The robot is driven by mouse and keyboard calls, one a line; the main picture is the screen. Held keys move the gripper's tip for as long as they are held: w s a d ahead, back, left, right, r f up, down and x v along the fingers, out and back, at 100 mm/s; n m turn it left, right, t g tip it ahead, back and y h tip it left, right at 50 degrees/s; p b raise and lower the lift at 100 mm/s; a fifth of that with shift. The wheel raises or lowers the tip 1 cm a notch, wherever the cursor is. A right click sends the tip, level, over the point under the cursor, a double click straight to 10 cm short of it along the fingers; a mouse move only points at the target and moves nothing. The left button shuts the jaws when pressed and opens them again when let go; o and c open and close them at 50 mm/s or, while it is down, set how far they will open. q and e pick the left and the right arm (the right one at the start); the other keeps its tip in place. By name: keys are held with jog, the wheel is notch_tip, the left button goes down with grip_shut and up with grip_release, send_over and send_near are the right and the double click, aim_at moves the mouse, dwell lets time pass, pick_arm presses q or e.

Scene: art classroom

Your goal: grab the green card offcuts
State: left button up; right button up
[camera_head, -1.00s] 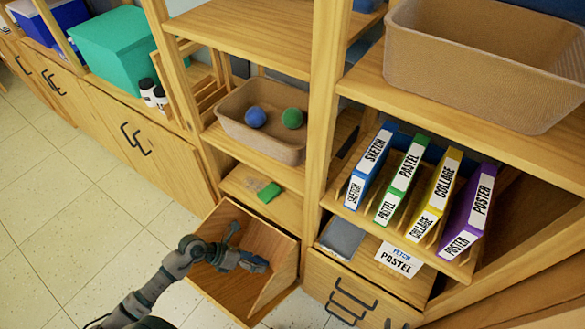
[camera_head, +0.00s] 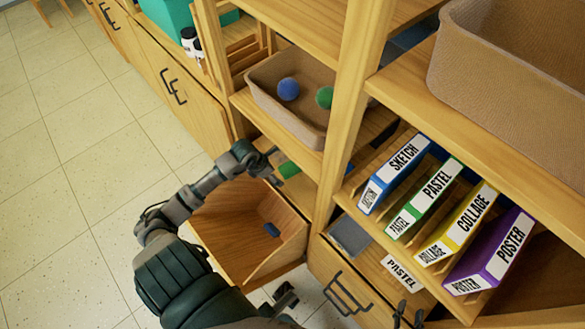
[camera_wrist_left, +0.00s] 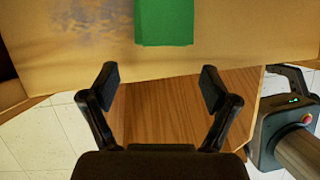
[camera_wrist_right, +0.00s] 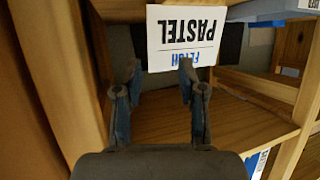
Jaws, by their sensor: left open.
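The green card offcuts (camera_head: 289,169) are a small flat green stack on the low shelf, partly hidden behind my left gripper (camera_head: 272,166) in the head view. In the left wrist view the green stack (camera_wrist_left: 165,22) lies at the top, just beyond the fingertips. My left gripper (camera_wrist_left: 159,82) is open and empty, with its fingers apart and short of the stack. My right gripper (camera_head: 409,314) is at the bottom right of the head view. In the right wrist view my right gripper (camera_wrist_right: 160,75) is open, facing a white PASTEL card (camera_wrist_right: 185,38).
A tilted-open wooden bin (camera_head: 225,215) below the shelf holds a small blue piece (camera_head: 271,229). A tray (camera_head: 262,86) with a blue and a green ball stands on the shelf above. Labelled boxes, including a purple POSTER box (camera_head: 495,255), stand right of a wooden post (camera_head: 343,95).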

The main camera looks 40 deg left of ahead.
aim_at(286, 170)
pick_arm(q)
jog(key=shift+w+d+r, duration=0.1)
jog(key=shift+w, duration=0.2)
jog(key=w, duration=0.2)
jog(key=w+d+f+b, duration=0.1)
jog(key=w, duration=0.1)
jog(key=shift+w+f, duration=0.1)
jog(key=shift+f, duration=0.1)
jog(key=shift+r, duration=0.1)
jog(key=c, duration=1)
pick_arm(e)
jog(key=r, duration=0.1)
jog(key=w+r+t, duration=0.1)
jog(key=a+r+t, duration=0.1)
jog(key=shift+w+y, duration=0.3)
jog(key=shift+y, duration=0.1)
